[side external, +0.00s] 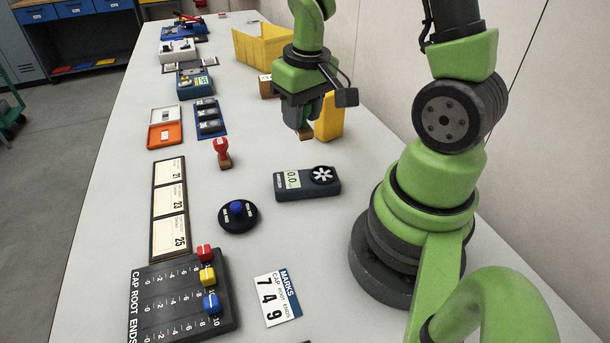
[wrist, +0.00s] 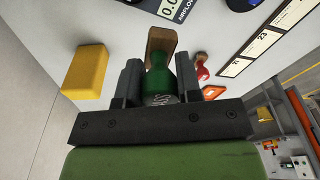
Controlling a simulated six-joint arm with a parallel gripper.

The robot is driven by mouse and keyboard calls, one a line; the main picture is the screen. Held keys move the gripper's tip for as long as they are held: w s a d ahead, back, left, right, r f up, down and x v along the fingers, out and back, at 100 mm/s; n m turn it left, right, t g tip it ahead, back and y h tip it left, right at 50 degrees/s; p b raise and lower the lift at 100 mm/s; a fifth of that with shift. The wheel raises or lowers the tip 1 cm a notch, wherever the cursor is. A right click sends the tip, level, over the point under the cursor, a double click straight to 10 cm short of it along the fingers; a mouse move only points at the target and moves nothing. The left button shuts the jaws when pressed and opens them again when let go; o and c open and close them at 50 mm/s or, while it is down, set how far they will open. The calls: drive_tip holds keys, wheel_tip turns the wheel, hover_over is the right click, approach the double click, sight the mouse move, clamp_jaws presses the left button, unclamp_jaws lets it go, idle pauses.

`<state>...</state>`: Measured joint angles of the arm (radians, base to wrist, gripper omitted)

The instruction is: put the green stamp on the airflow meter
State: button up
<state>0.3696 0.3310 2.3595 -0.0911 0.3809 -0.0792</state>
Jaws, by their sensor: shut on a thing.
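The green stamp (wrist: 157,78) has a green handle and a brown wooden base. It sits between the fingers of my gripper (wrist: 159,66), which is shut on its handle. In the side external view my gripper (side external: 304,122) points down, beyond the airflow meter, and the stamp's wooden base (side external: 306,133) shows just below the fingers. I cannot tell how far the base is from the table. The airflow meter (side external: 291,189) is a dark grey box with a display and a white fan wheel, lying flat with nothing on it. Part of it shows at the wrist view's top edge (wrist: 143,4).
A yellow block (side external: 331,117) stands close beside my gripper. A red stamp (side external: 221,153) and a black disc with a blue knob (side external: 238,216) stand left of the meter. A slider board (side external: 180,298) and a marks card (side external: 277,298) lie nearer.

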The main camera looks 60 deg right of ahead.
drive_tip(key=f, duration=0.5)
drive_tip(key=shift+s+f, duration=0.35)
drive_tip(key=shift+s, duration=0.05)
drive_tip(key=shift+f, duration=2.1)
drive_tip(key=shift+f, duration=0.15)
drive_tip(key=o, duration=0.9)
drive_tip(key=shift+o, duration=0.2)
